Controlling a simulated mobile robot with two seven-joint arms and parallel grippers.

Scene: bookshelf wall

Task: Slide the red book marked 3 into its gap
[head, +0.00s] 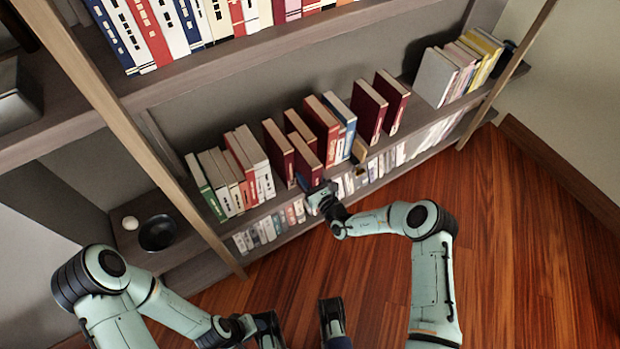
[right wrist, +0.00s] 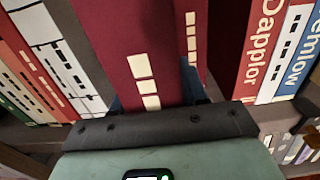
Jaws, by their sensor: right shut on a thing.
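A dark red book (head: 307,165) stands upright and juts forward from the row on the middle shelf. My right gripper (head: 316,190) is shut on its lower front part. In the right wrist view, the held book (right wrist: 145,45) shows pale blocks on its spine, between the blue fingers; I cannot read a 3 on it. Another dark red book (head: 278,152) stands to its left, and a thick red one (head: 322,130) to its right. How far it sits between them is unclear. My left gripper (head: 300,332) is open and empty, low in the head view, away from the shelf.
Other dark red books (head: 369,110) stand farther right, with open spaces beside them. A small tan piece (head: 359,154) stands at the shelf's front edge. Shelves with books lie above and below. The wooden floor (head: 510,240) is clear.

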